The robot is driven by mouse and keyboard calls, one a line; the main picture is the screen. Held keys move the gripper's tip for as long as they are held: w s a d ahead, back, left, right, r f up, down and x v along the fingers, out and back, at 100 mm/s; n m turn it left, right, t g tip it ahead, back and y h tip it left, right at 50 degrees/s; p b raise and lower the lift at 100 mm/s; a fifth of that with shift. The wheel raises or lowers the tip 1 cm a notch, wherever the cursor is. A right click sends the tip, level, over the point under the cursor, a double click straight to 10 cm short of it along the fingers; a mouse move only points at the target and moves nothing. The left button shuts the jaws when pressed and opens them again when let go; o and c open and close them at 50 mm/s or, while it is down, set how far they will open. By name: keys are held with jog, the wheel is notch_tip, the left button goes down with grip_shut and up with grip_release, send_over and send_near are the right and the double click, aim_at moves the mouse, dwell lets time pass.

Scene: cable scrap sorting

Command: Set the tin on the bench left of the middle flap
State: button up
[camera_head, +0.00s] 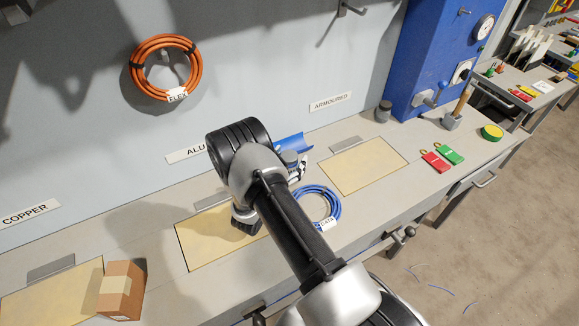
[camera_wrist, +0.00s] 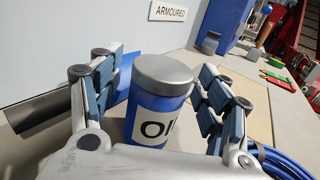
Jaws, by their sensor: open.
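A tin, blue with a grey lid and a white label whose letters begin "OI", stands upright between the open fingers of my gripper (camera_wrist: 162,68) in the wrist view (camera_wrist: 150,105). Gaps show on both sides between the fingers and the tin. In the head view only the tin's grey top (camera_head: 290,157) shows beside my arm; the rest is hidden. The middle flap (camera_head: 200,245) is a tan panel in the bench (camera_head: 150,238), left of the tin and partly covered by my arm.
A cardboard box (camera_head: 121,290) stands by the left flap (camera_head: 60,297), left of the middle flap. A blue cable coil (camera_head: 325,200) lies right of my arm. A blue curved sheet (camera_head: 296,142) is behind the tin. Bare bench lies between box and middle flap.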

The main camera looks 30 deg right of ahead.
jog(key=c, duration=1.4)
